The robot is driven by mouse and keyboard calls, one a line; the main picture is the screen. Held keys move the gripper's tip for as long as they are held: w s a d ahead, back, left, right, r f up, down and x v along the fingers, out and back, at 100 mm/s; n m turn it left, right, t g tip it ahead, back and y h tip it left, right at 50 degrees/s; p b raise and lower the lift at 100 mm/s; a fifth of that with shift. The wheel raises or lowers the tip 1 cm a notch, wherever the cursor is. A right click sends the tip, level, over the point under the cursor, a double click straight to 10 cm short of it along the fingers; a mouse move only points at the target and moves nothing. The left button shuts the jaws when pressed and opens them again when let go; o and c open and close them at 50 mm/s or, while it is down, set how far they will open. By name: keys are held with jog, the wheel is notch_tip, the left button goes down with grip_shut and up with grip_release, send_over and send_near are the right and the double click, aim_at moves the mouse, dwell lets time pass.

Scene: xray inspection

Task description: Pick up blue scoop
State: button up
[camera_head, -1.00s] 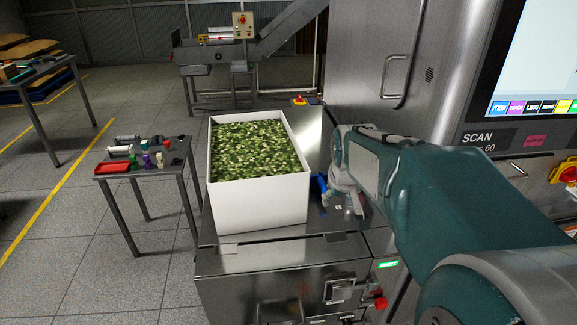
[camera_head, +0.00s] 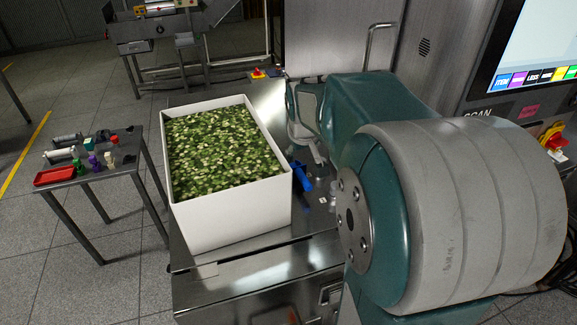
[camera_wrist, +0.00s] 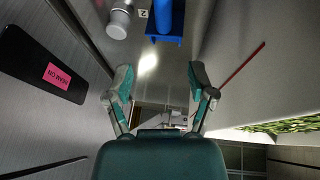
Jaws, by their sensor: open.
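The blue scoop (camera_head: 301,177) lies on the steel counter, just right of the white bin. In the wrist view, part of the blue scoop (camera_wrist: 165,22) shows at the top edge, beyond the fingertips and cut off by the frame. My gripper (camera_wrist: 161,82) is open, with its two fingers apart and nothing between them. In the head view my gripper (camera_head: 312,148) is partly hidden by my arm and appears just behind the scoop, near its upper end. I cannot tell whether they touch.
The white bin (camera_head: 230,218) of green pieces stands left of the scoop. A pale round object (camera_wrist: 119,22) is beside the scoop in the wrist view. A steel machine with a screen (camera_head: 540,50) stands right. A small table (camera_head: 105,180) with several items is left.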

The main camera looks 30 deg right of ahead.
aim_at(300, 172)
jog(key=x, duration=0.5)
jog(key=shift+a+f, duration=0.2)
jog(key=shift+a, duration=0.05)
jog(key=x, duration=0.5)
jog(key=shift+s+f, duration=0.25)
jog(key=shift+f, duration=0.05)
jog(key=shift+c, duration=0.3)
grip_shut()
